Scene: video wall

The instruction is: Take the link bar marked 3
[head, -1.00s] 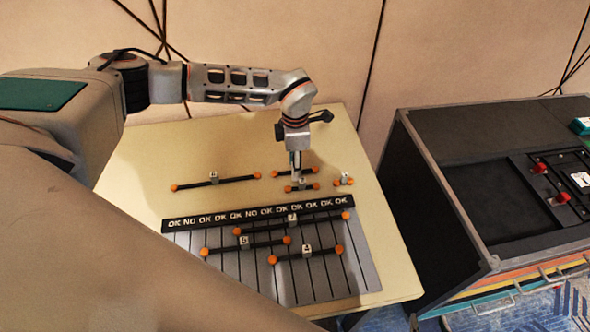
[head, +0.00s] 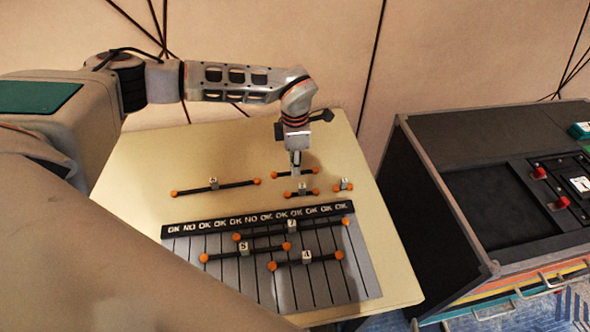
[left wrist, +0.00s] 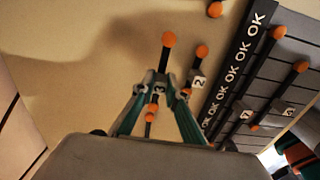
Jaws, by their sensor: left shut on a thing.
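The link bar marked 3 is a short black bar with orange ball ends; its far ball (head: 276,174) shows in the head view. My left gripper (head: 296,174) points down and is shut on its middle. In the left wrist view the white label 3 (left wrist: 159,90) sits between the fingertips, with an orange end (left wrist: 169,39) beyond them. The bar seems slightly above the table, though the gap is hard to judge. The bar marked 2 (head: 302,188) lies close beside it, nearer the dark strip. My right gripper is out of view.
A long bar (head: 213,184) lies left and a very short bar (head: 343,184) right on the pale table (head: 140,170). Three bars, including 5 (head: 244,247), lie over the striped grey board below the OK/NO strip (head: 255,219). A dark cabinet (head: 450,130) stands right.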

